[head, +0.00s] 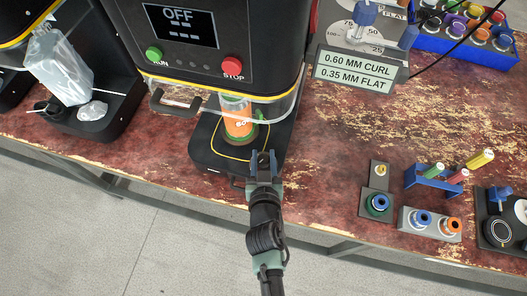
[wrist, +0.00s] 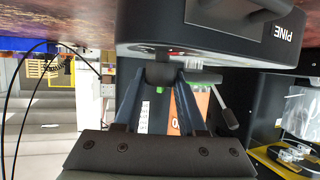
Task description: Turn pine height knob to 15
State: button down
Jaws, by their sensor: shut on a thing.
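The pine machine shows its name plate PINE (wrist: 287,33) on a black housing in the wrist view, which looks upside down. A dark round knob (wrist: 160,75) sits at the housing's edge. My gripper (wrist: 161,82) is shut on this knob, with one blue-grey finger on each side. A pale strip with small marks (wrist: 145,115) shows between the fingers, too small to read. In the head view my gripper (head: 263,160) is at the front edge of the middle machine's black base (head: 215,158); the knob is hidden there. No knob reading is legible.
An orange can (head: 238,127) stands on the base behind a clear guard. The display (head: 180,25) reads OFF, above a green RUN button (head: 154,55) and red STOP button (head: 232,65). Small tooling stands (head: 430,222) are at right. Floor in front is clear.

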jog(key=shift+n+g+y+p, duration=0.3)
jog(key=shift+n+y+p, duration=0.75)
jog(key=shift+n+y, duration=0.45)
jog(key=shift+f+n+g+y+b, duration=0.1)
jog(key=shift+n+g+y+b, duration=0.6)
jog(key=shift+n+y+b, duration=0.65)
jog(key=shift+y, duration=0.35)
jog(key=shift+c, duration=2.4)
grip_release()
jog(key=shift+s+d+r+p, duration=0.25)
jog(key=shift+p, duration=0.05)
jog(key=v, duration=1.2)
jog(key=shift+s, duration=0.15)
jog(key=shift+f, duration=0.1)
